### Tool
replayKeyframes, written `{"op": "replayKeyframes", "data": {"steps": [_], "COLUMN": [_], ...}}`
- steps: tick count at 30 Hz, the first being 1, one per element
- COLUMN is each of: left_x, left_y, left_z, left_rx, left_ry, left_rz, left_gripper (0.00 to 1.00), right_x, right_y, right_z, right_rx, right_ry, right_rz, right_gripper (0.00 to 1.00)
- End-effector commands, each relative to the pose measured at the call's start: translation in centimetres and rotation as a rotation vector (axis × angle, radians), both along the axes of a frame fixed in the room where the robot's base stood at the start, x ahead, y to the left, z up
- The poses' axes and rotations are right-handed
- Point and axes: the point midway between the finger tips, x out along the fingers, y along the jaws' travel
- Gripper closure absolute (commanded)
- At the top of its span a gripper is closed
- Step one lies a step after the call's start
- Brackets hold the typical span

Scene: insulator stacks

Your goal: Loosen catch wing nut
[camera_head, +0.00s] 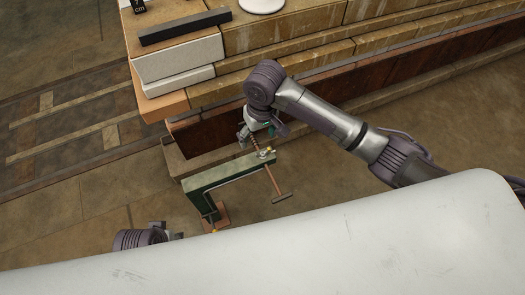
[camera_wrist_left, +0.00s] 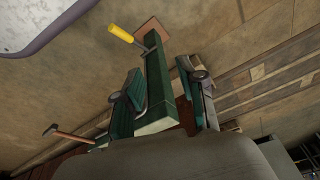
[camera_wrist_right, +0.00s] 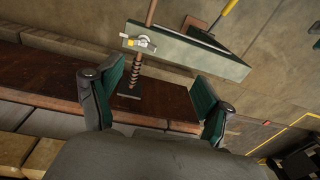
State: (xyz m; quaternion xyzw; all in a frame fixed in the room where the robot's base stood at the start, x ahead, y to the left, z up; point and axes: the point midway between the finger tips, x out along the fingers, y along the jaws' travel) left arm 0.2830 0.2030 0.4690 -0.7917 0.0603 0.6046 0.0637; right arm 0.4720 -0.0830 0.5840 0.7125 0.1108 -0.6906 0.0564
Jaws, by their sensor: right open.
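A small pale metal wing nut (camera_head: 266,153) with a yellow part sits on the frame where the rod passes through. It shows clearly in the right wrist view (camera_wrist_right: 143,43). My right gripper (camera_wrist_right: 158,98) is open and empty, its fingers on either side of the spring (camera_wrist_right: 136,75), apart from the wing nut. My left gripper (camera_wrist_left: 163,92) is open with the green frame seen between its fingers; contact is unclear. In the head view the pale surface mostly hides it.
A yellow-handled tool (camera_wrist_left: 121,33) and a brown square plate (camera_wrist_left: 153,29) are at the frame's lower end. A stepped stone block wall (camera_head: 180,60) stands behind, with a dark bar (camera_head: 185,27) on top. A pale rounded surface (camera_head: 350,240) fills the front. Open floor lies left.

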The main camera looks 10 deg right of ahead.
Motion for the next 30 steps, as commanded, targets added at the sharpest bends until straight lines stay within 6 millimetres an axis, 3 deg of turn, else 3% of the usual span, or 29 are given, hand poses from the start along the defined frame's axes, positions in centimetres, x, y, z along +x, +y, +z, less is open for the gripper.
{"op": "replayKeyframes", "data": {"steps": [4,10,22,30], "left_x": [0.0,0.0,-1.6,-1.1], "left_y": [0.0,0.0,0.4,0.2], "left_z": [0.1,1.1,8.2,6.9], "left_rx": [0.0,-0.001,-0.002,-0.007], "left_ry": [-0.001,-0.009,-0.049,-0.073], "left_rz": [0.0,0.001,0.006,0.004], "left_gripper": [0.6,0.6,0.6,0.6], "right_x": [1.5,1.8,1.7,1.8], "right_y": [-1.4,-1.8,-1.7,-1.7], "right_z": [1.8,1.0,-6.6,-10.7], "right_rx": [-0.066,-0.084,-0.083,-0.081], "right_ry": [0.018,0.028,0.028,0.025], "right_rz": [-0.034,-0.047,-0.046,-0.044], "right_gripper": [0.21,0.21,0.21,0.21]}}
